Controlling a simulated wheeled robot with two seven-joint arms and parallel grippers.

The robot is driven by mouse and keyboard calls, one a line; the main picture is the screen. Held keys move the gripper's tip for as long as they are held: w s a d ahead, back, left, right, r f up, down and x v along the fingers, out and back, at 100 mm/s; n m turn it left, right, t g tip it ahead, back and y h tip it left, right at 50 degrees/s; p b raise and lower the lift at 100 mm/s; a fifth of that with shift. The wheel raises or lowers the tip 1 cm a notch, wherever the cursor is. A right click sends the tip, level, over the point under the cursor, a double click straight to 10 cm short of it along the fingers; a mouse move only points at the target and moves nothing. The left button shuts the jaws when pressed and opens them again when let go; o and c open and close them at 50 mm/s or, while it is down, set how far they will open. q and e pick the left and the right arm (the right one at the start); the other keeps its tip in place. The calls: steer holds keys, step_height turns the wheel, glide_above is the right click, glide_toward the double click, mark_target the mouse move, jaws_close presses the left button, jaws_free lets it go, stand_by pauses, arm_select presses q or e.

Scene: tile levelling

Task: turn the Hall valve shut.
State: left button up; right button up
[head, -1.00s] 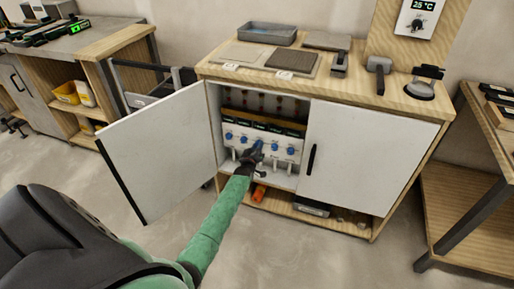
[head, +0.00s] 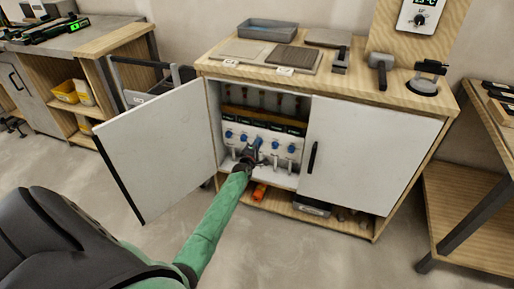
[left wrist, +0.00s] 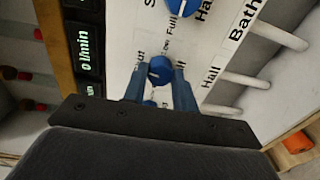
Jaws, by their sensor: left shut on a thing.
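The Hall valve is a blue knob (left wrist: 160,70) on a white panel, with the word Hall printed beside it. My left gripper (left wrist: 159,84) has its two blue fingers on either side of this knob and is shut on it. In the head view the left gripper (head: 253,154) reaches into the open cabinet at the middle of the knob row and partly hides the held knob. A neighbouring blue knob (left wrist: 182,14) is near the top of the wrist view, close to the Bath label. A dark display (left wrist: 90,46) reads 0 l/min. My right gripper is not in view.
The cabinet's left door (head: 160,150) stands open; its right door (head: 365,155) is closed. White pipe stubs (left wrist: 245,80) stick out below the knobs. An orange object (head: 259,192) lies on the low shelf. Trays and tools are on the worktop (head: 345,88).

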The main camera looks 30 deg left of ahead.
arm_select(q)
steer(key=shift+f+n+b, duration=0.1)
steer(key=shift+n+b, duration=0.2)
steer(key=shift+n, duration=0.7)
steer(key=o, duration=1)
steer(key=v, duration=0.7)
steer(key=shift+s+p, duration=0.3)
steer(key=shift+s, duration=0.1)
